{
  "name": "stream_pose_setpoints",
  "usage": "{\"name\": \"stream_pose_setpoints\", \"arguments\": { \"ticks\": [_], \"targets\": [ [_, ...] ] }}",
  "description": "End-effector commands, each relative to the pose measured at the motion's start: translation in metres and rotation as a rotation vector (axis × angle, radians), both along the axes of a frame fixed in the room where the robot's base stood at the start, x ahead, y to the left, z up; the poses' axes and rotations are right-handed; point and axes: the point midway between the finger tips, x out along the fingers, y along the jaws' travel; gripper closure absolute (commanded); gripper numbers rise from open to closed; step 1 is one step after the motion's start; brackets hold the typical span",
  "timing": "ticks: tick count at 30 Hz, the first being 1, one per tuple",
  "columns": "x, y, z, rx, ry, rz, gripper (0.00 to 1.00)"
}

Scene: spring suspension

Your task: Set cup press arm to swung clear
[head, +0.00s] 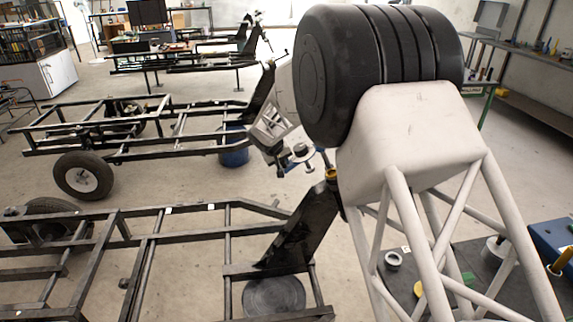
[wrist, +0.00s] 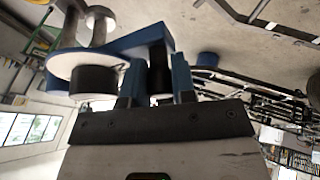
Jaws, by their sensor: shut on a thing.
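The cup press arm (wrist: 135,48) shows in the wrist view as a blue bar with a white disc and a dark round cup on its left part. A black upright grip (wrist: 160,78) stands at its right end. My gripper (wrist: 157,90) has its two blue-grey fingers on either side of this grip and is shut on it. The arm's pivot is partly hidden behind my own large arm link.
A dark bench (head: 455,270) at the lower right carries a metal ring (head: 393,260) and other small parts. Black chassis frames (head: 150,240) fill the left floor. A blue drum (head: 234,152) stands behind my gripper. Bare floor lies between the frames.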

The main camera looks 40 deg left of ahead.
Motion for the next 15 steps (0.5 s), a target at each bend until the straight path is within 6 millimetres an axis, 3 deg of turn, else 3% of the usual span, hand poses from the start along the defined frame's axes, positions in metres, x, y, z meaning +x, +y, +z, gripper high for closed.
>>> {"name": "stream_pose_setpoints", "arguments": {
  "ticks": [15],
  "targets": [
    [0.028,0.043,-0.004,0.086,-0.086,-0.285,1.0]
  ]
}}
